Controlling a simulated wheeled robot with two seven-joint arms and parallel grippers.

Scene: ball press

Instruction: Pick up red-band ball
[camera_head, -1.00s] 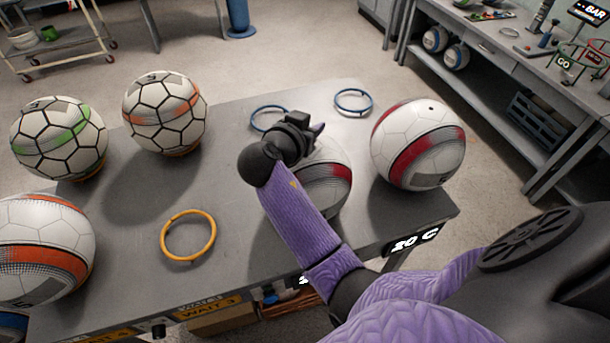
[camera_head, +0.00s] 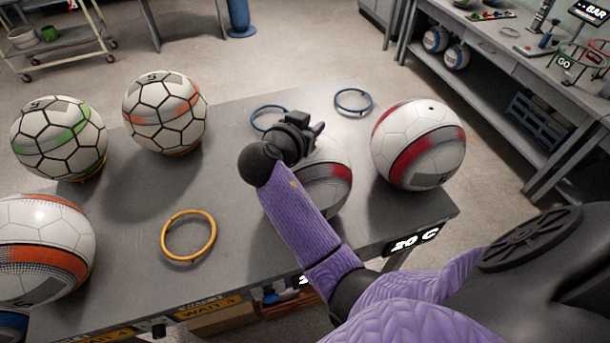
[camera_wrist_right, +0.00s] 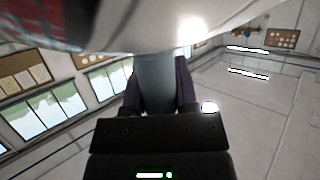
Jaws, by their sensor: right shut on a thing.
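A white ball with a red band (camera_head: 330,185) is at the table's right front, partly hidden by my right forearm. My right gripper (camera_head: 312,132) is at its far upper side, its fingers mostly hidden in the head view. In the right wrist view, the gripper (camera_wrist_right: 160,75) has its purple-sided fingers closed around a grey piece against the white ball (camera_wrist_right: 190,25), which fills the top with red at its left. A second white ball with a red band (camera_head: 418,145) is to the right, apart from my gripper. My left gripper is out of view.
Green (camera_head: 58,138), orange-patched (camera_head: 165,112) and orange-banded (camera_head: 38,250) balls are at the left of the grey table (camera_head: 235,125). An empty yellow ring (camera_head: 188,258) and blue rings (camera_head: 353,91) lie on it. A workbench (camera_head: 490,75) stands at the right.

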